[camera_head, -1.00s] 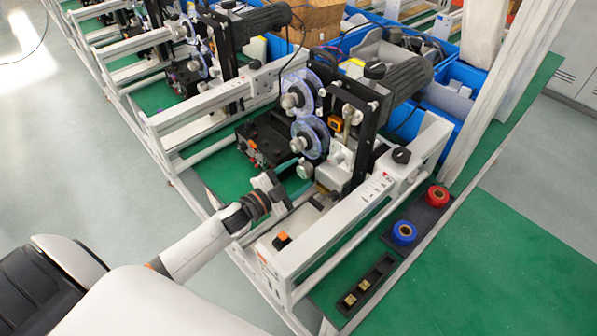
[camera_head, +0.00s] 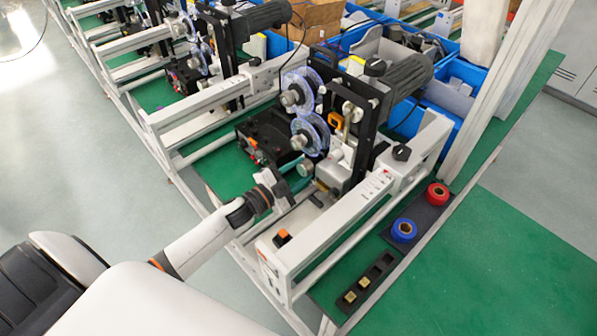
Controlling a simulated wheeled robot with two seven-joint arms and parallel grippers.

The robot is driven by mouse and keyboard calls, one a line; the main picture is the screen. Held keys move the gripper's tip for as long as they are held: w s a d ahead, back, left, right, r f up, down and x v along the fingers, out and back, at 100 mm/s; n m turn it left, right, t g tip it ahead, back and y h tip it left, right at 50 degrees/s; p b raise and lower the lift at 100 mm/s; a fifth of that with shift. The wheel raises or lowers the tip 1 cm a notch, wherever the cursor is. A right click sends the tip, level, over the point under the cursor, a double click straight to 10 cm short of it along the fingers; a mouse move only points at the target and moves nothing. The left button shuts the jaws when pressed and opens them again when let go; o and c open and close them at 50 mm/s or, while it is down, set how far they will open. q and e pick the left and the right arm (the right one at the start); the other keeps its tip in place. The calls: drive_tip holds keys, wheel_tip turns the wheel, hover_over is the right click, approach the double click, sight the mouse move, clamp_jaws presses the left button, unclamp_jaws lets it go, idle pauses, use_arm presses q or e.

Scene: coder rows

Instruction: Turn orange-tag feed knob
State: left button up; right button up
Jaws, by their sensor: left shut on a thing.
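The coding machine (camera_head: 345,110) stands on the white frame, with clear reels on its front and a grey motor behind. A small orange piece (camera_head: 282,237) sits on the near end of the frame's white beam. An orange tag-like part (camera_head: 335,120) shows beside the reels. A silver round knob (camera_head: 306,168) is below the lower reel. My left gripper (camera_head: 292,192) is just below and left of that knob, at the machine's near side. It is shut on a small part, mostly hidden, and I cannot tell which. My right gripper is not in view.
A black box-like unit (camera_head: 268,138) is left of the reels. A blue roll (camera_head: 404,230) and a red roll (camera_head: 437,194) lie on a dark tray at the right. A black holder (camera_head: 366,284) is nearer. Blue bins (camera_head: 463,76) stand behind. Similar machines are farther left.

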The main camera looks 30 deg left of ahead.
use_arm(q)
drive_tip(key=m+b, duration=0.2)
drive_tip(key=m, duration=0.4)
drive_tip(key=shift+f, duration=0.15)
drive_tip(key=m+b, duration=0.2)
drive_tip(key=m, duration=0.3)
drive_tip(key=shift+m, duration=0.3)
idle(0.4)
drive_tip(key=o, duration=1)
drive_tip(key=shift+c, duration=0.2)
drive_tip(key=shift+s, duration=0.1)
drive_tip(key=shift+s+a+b, duration=0.15)
drive_tip(key=shift+s+b, duration=0.15)
drive_tip(key=b+v, duration=0.3)
drive_tip(key=v, duration=0.8)
